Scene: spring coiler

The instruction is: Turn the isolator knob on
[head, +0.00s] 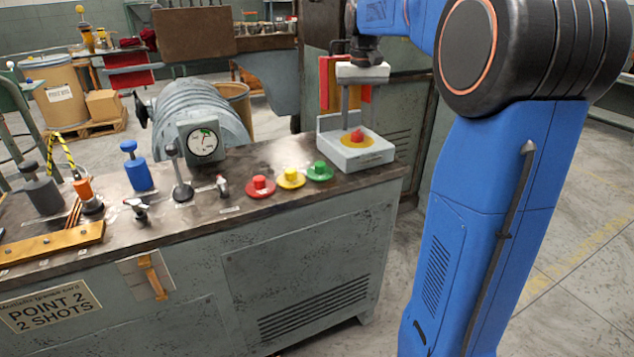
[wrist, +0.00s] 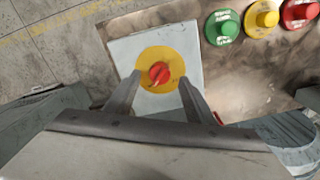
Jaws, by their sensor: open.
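The isolator knob (head: 357,135) is red and sits on a round yellow plate on a pale grey box (head: 338,150) at the right end of the bench. In the wrist view the red knob (wrist: 159,73) shows near the middle, its grip lying diagonally on the yellow disc (wrist: 150,55). My gripper (wrist: 158,80) is open, with one finger on each side of the knob and clear gaps to it. In the head view my gripper (head: 361,100) points down above the box. Its fingers look apart from the knob, and their exact height above it is hard to tell.
Green (head: 320,171), yellow (head: 291,178) and red (head: 260,187) push buttons stand left of the box on the bench top (head: 230,180). A dial gauge (head: 203,142) and several levers stand farther left. A dark cabinet (head: 400,110) stands behind the box.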

